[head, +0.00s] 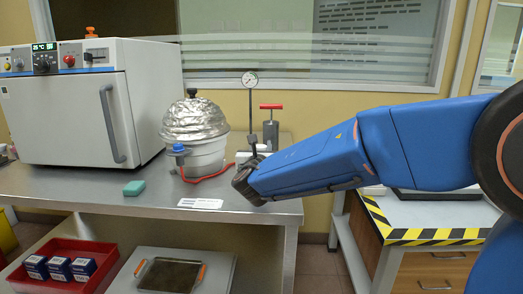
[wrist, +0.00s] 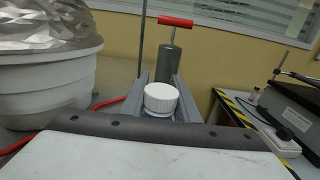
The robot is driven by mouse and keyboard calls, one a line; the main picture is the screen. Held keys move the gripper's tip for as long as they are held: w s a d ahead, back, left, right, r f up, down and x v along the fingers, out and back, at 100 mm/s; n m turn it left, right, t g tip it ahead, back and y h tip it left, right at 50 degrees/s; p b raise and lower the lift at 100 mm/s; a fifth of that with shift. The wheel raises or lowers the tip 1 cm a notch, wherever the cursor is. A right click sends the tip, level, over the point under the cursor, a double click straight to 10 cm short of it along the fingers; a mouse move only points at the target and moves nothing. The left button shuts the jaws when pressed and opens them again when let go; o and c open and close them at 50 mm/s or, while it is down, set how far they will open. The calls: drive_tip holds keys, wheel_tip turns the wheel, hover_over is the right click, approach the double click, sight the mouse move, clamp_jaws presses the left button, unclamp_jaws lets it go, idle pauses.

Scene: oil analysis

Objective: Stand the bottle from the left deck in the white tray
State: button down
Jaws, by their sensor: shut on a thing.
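The rest of the bottle is hidden behind the wrist housing. In the head view my gripper (head: 246,184) is above the right end of the grey bench, and the bottle cannot be made out there. I cannot pick out the white tray for certain in either view.
A foil-covered white pot (head: 196,130) stands left of my gripper. A red-handled cylinder (head: 270,131) and a dial gauge (head: 250,80) stand behind it. A white oven (head: 85,105) fills the bench's left. A striped-edge deck (head: 420,218) lies right, across a gap.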

drive_tip(key=shift+f, duration=0.4)
drive_tip(key=shift+f, duration=0.15)
drive_tip(key=c, duration=1.4)
unclamp_jaws()
drive_tip(key=shift+o, duration=0.2)
drive_tip(key=s, duration=1.2)
drive_tip(key=shift+a, duration=0.15)
